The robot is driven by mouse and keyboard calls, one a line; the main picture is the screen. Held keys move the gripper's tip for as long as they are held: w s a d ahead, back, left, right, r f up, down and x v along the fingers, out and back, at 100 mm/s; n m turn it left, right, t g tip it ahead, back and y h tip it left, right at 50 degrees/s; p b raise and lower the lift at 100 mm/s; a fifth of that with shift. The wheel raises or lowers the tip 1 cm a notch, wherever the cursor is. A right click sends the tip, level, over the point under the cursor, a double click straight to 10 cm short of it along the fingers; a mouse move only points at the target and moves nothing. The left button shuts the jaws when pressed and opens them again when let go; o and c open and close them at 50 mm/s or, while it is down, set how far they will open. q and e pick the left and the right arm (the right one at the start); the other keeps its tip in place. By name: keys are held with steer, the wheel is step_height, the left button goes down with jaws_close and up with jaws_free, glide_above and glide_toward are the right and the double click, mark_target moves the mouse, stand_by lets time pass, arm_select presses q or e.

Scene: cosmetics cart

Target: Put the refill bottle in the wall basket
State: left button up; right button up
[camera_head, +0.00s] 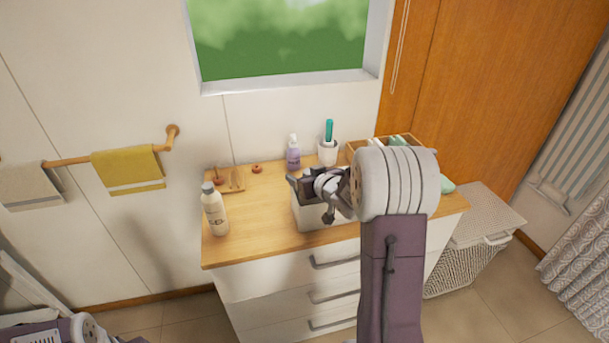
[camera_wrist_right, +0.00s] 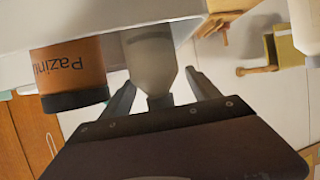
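My right gripper (camera_head: 296,184) is over the white open box (camera_head: 307,218) on the wooden cart top. In the right wrist view, its two fingers (camera_wrist_right: 165,88) are spread on either side of a pale grey bottle (camera_wrist_right: 148,62) that narrows to a neck. I see no firm grip. An orange bottle with a black cap (camera_wrist_right: 70,75) is beside it, by the white wall of the box. A white bottle with a grey cap (camera_head: 215,212) stands upright at the cart's left front. I cannot tell which is the refill bottle. My left gripper is out of view.
A purple bottle (camera_head: 293,155), a white cup (camera_head: 327,152) with a green brush and a wooden crate (camera_head: 356,145) stand at the back. A small wooden rack (camera_head: 232,182) is at the back left. A yellow towel (camera_head: 128,167) hangs from the wall rail.

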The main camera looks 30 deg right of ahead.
steer(key=shift+r, duration=0.35)
steer(key=shift+r+p, duration=0.6)
steer(key=shift+p, duration=0.15)
steer(key=p+v, duration=0.1)
steer(key=v, duration=1)
steer(key=shift+s, duration=0.45)
steer(key=shift+a+f, duration=0.1)
steer(key=shift+f, duration=0.05)
steer(key=s+a+f+g, duration=1.2)
steer(key=s+a+f, duration=0.3)
steer(key=s, duration=0.1)
steer(key=shift+s+f+y, duration=0.15)
steer(key=shift+y, duration=0.15)
